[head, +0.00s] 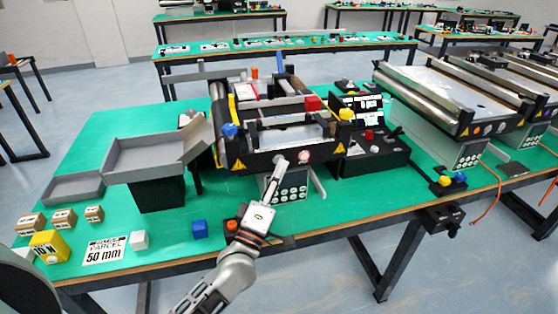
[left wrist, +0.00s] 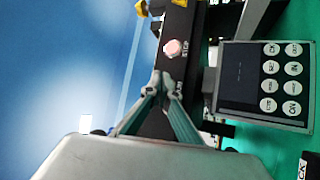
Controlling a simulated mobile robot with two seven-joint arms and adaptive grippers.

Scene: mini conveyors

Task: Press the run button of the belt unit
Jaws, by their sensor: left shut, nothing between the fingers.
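The belt unit (head: 238,160) stands on the green table, with a dark front rail carrying yellow warning signs. A pale red button (head: 304,156) sits on the rail; in the left wrist view this button (left wrist: 174,48) has a STOP label beside it. My left gripper (head: 281,160) is shut and empty, its tips at the rail just left of that button. In the left wrist view its fingertips (left wrist: 164,78) meet over the rail, beside a partly visible label that seems to read RUN. The run button itself is hidden behind the fingers. My right gripper is not in view.
A keypad box (head: 292,190) hangs below the rail, close to my left gripper; it also shows in the left wrist view (left wrist: 267,85). A black control box (head: 375,158) stands right.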

